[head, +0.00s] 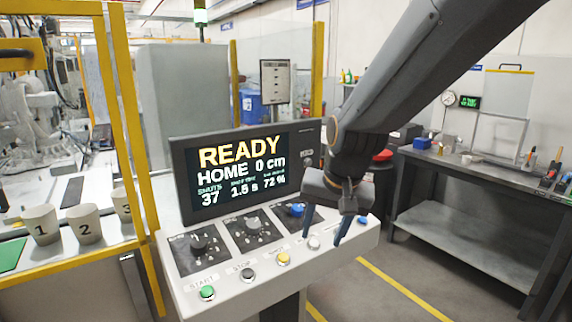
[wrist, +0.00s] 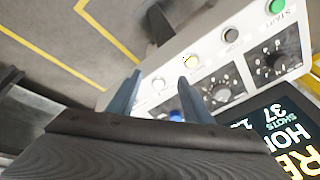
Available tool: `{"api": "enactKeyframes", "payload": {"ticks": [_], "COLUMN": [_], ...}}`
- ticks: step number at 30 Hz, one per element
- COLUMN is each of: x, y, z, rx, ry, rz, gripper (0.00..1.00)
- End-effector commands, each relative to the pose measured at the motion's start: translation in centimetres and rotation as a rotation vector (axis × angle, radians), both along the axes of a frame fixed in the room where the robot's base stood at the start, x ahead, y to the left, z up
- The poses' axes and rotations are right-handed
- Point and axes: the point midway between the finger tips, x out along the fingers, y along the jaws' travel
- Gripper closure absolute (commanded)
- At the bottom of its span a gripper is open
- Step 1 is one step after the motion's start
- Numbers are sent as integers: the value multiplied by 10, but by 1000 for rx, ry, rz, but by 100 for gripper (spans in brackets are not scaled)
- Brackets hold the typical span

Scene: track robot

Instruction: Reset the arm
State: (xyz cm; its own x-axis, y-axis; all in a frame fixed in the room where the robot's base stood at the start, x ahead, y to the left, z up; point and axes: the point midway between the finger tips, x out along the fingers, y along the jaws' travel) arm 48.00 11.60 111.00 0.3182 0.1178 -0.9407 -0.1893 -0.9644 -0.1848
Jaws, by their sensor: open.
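The control console (head: 240,305) has a screen (head: 241,172) reading "READY", "HOME 0 cm" and 37 shots. Along its front are a green START button (head: 207,292), a dark STOP button (head: 248,274), a yellow button (head: 283,258) and a white button (head: 314,242); the labels of the last two are too small to read. A blue button (head: 362,219) is farther right. My gripper (head: 323,238) is open and empty over the right part of the panel, close to the white button. In the wrist view, the yellow button (wrist: 190,61) and white button (wrist: 158,83) show near the fingertips.
Numbered cups (head: 85,224) stand on the left ledge behind a yellow frame (head: 133,120). A workbench (head: 470,171) with tools is at right. Floor between is clear.

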Motion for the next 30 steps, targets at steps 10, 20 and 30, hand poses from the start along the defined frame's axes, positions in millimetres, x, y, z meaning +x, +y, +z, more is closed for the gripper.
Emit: {"api": "enactKeyframes", "payload": {"ticks": [10, 20, 30], "x": [-46, -108, -111], "y": [-62, -113, -115], "z": [-61, -114, -115], "rx": [-96, -165, -167], "ry": [85, 181, 186], "rz": [87, 200, 209], "gripper": [54, 54, 54]}}
